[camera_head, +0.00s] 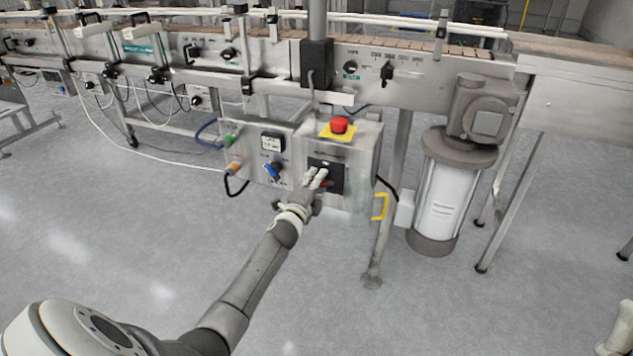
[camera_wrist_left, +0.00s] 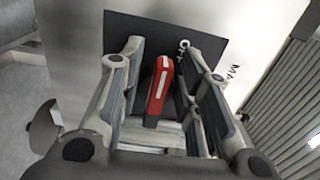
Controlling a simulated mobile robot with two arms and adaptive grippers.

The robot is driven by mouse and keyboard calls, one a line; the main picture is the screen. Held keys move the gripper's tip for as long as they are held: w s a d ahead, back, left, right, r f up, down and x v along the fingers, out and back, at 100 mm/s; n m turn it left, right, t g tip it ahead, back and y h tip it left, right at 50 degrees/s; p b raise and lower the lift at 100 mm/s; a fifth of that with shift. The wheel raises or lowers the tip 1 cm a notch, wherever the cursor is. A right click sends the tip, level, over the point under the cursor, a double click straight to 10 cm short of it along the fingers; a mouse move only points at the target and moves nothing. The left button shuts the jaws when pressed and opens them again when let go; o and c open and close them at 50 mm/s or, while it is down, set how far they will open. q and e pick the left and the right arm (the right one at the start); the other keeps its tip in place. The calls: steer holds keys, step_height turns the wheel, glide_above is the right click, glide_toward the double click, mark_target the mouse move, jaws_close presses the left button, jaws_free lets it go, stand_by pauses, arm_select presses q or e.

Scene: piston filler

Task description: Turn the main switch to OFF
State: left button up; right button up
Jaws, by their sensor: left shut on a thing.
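The main switch is a red handle (camera_wrist_left: 158,92) with a white stripe, on a black plate (camera_wrist_left: 140,25) in the left wrist view. The handle points up the picture, leaning slightly right; a white O-like mark is beside its tip. In the head view the black plate (camera_head: 337,174) is on the front of the grey control box (camera_head: 362,150), and little of the red handle shows behind the fingers. My left gripper (camera_head: 318,178) is shut on the handle, with one finger on each side; it also shows in the left wrist view (camera_wrist_left: 160,60).
A red emergency button (camera_head: 339,125) on a yellow base is on top of the box. Floor in front is clear.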

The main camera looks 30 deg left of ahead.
arm_select(q)
steer(key=shift+f, duration=0.1)
steer(key=o, duration=1)
steer(key=shift+c, duration=0.2)
steer(key=shift+s, duration=0.1)
steer(key=v, duration=1.1)
steer(key=shift+s+d, duration=0.2)
steer(key=shift+s, duration=0.2)
